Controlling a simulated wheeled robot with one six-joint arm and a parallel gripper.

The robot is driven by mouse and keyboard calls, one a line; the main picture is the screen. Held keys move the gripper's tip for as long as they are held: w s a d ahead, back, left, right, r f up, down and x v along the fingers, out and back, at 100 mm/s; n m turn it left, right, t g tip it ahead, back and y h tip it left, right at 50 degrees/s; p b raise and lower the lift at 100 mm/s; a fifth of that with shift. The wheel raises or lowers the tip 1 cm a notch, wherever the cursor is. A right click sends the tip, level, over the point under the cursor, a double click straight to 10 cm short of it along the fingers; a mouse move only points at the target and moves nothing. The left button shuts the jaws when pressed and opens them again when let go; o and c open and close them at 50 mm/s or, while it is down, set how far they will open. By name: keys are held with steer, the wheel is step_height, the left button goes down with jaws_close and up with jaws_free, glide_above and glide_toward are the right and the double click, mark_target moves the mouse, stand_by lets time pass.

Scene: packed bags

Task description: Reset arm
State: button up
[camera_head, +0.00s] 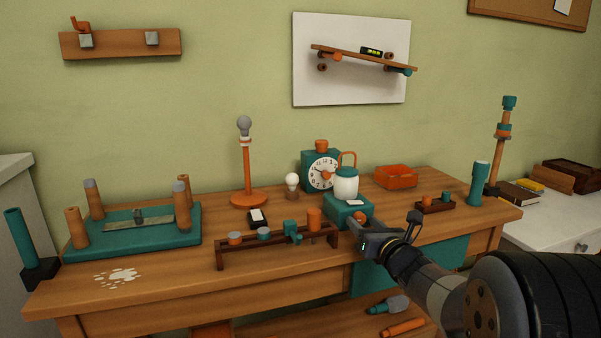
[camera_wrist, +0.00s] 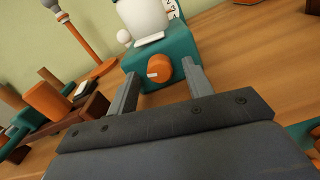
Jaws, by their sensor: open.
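My gripper (camera_wrist: 160,88) is open. In the wrist view its two grey fingers point at a teal box with an orange round knob (camera_wrist: 162,68) on its front, and the knob shows between the fingertips. I cannot tell whether the fingers touch it. In the head view my gripper (camera_head: 362,226) is at the front of the workbench (camera_head: 190,278), just in front of the teal box (camera_head: 345,208). A white jar with a teal lid (camera_head: 346,186) and an orange handle stands on that box. My arm reaches in from the lower right.
A small dark rack (camera_head: 435,206) and a teal cylinder (camera_head: 478,183) are to the right.

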steer(key=m+b, duration=0.1)
steer(key=m, duration=0.6)
steer(key=shift+m, duration=0.7)
steer(key=shift+f, duration=0.15)
steer(key=shift+s, duration=0.15)
